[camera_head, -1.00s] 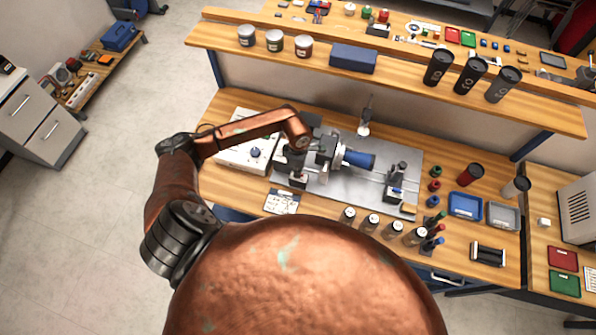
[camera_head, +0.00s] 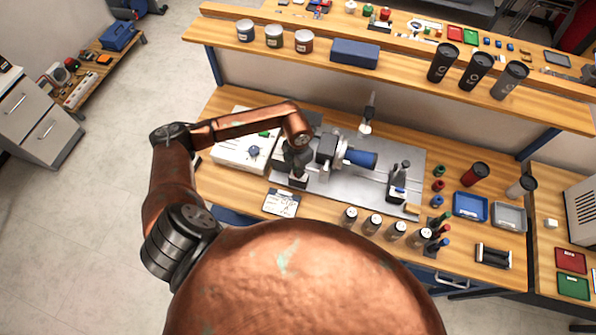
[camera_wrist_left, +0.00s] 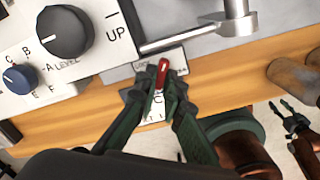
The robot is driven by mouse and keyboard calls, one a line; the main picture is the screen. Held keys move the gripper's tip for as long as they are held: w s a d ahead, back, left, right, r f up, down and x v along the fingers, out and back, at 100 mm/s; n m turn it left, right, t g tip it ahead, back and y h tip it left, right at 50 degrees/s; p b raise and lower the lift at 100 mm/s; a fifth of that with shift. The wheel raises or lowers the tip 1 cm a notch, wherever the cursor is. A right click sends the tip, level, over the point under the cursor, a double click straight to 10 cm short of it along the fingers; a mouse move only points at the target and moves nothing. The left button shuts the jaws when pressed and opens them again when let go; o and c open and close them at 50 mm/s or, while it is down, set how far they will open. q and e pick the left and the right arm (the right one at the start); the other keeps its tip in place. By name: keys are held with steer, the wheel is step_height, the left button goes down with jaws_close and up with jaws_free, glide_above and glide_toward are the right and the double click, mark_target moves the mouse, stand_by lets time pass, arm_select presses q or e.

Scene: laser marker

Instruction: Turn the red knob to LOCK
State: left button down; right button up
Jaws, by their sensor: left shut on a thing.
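The red knob (camera_wrist_left: 161,72) shows in the left wrist view as a small red lever on a light plate with dark lettering, only partly legible. My left gripper (camera_wrist_left: 157,85) has its green fingers closed around the lower part of the knob; the red upper end sticks out between the fingertips. The fingers hide part of the plate and its lettering. In the head view my left gripper (camera_head: 299,176) is low at the front left of the marking machine, and the knob cannot be made out there. My right gripper (camera_wrist_left: 288,110) shows at the right of the wrist view, fingers apart and empty.
A white control box (camera_head: 235,153) with a dark dial (camera_wrist_left: 65,31) and a blue knob (camera_wrist_left: 20,77) stands left of the fixture. A blue cylinder (camera_head: 362,159) sits in the chuck. Several small bottles (camera_head: 372,224) stand along the bench front.

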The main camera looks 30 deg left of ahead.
arm_select(q)
steer(key=n, duration=0.3)
steer(key=shift+n, duration=0.3)
steer(key=shift+d+n+b, duration=0.1)
steer(key=shift+n+b, duration=0.25)
steer(key=shift+n, duration=1.15)
steer(key=c, duration=2.3)
jaws_free()
step_height(320, 180, up, 12)
steer(key=shift+r, duration=0.1)
